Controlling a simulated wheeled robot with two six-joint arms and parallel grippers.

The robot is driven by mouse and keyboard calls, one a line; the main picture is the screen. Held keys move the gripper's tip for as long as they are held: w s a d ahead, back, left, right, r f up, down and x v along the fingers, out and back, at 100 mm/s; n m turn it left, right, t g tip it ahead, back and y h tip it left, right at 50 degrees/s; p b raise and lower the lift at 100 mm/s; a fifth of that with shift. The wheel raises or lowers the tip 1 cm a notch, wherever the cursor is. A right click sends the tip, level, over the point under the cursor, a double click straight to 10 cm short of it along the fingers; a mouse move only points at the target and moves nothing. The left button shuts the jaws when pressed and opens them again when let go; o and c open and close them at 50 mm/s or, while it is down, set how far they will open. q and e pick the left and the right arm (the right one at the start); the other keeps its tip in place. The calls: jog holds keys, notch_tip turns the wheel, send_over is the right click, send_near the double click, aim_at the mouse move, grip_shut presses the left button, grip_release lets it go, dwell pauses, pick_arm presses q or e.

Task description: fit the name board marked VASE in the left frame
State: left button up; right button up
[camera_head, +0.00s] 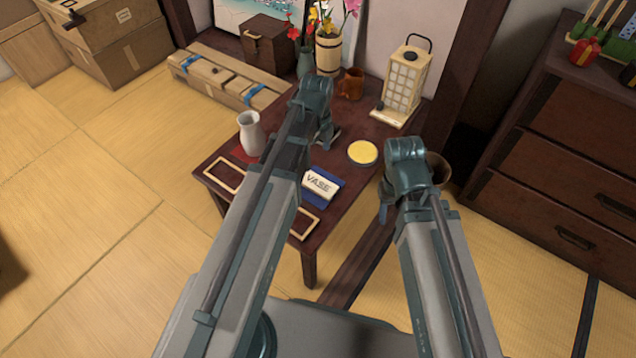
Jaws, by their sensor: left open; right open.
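The white name board marked VASE (318,182) rests on a blue pad (319,201) near the middle of the low dark table. The left frame (212,167), a thin pale wooden outline, lies flat at the table's left end and looks empty; my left arm passes close to it. A second pale frame (314,224) lies near the front corner, partly hidden behind my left arm. My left gripper (327,141) is open above the table, beyond the board, with nothing seen in it. My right gripper (385,213) is open by the table's right edge, its fingers mostly hidden under the wrist.
A dark drawer chest (556,130) is at right.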

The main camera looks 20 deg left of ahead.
pick_arm(q)
jog(key=b, duration=0.9)
send_over(318, 183)
jog(key=shift+s+f, duration=0.15)
jog(key=shift+f, duration=4.2)
notch_tip(318, 183, down, 5)
jog(key=b, duration=0.4)
jog(key=shift+f+b, duration=0.15)
jog(key=shift+b, duration=0.25)
jog(key=shift+c, duration=0.2)
jog(key=c, duration=1.4)
jog(key=shift+c, duration=0.2)
jog(key=shift+r, duration=0.2)
